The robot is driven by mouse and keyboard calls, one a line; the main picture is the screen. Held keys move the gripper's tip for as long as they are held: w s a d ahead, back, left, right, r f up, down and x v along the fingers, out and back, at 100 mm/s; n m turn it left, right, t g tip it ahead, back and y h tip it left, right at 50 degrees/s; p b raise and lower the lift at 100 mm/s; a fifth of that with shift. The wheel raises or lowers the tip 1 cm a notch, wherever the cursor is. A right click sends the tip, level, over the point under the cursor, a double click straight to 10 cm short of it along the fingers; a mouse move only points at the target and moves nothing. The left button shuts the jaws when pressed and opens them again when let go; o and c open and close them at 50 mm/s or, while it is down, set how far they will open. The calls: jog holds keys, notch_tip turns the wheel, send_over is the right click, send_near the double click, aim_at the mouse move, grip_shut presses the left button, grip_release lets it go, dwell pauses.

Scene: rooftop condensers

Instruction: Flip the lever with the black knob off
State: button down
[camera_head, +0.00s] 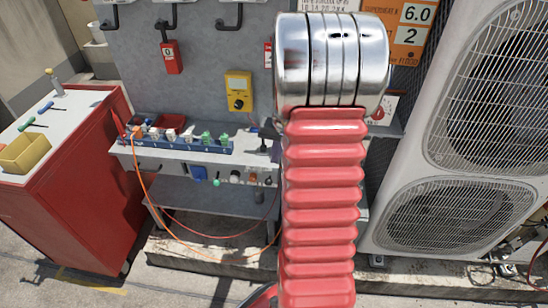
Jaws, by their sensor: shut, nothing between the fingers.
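A row of small knobbed controls runs along the front edge of the grey workbench (170,158). A small dark control (268,181) sits at the right end of this row, close to my arm. It may be the lever with the black knob, but it is too small to tell its position. My arm, red and ribbed with a silver ringed joint, crosses the picture right of the row and covers part of the bench. My gripper does not show.
A red cabinet (85,190) stands left with a yellow bin (25,153) on top. A blue rail (185,145) with small fittings lies on the bench. An orange cable (150,195) hangs down in front. A large condenser unit (425,120) stands right. A yellow meter (238,90) hangs behind.

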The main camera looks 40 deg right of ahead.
aim_at(269, 180)
jog(key=x, duration=1.1)
jog(key=shift+f, duration=0.35)
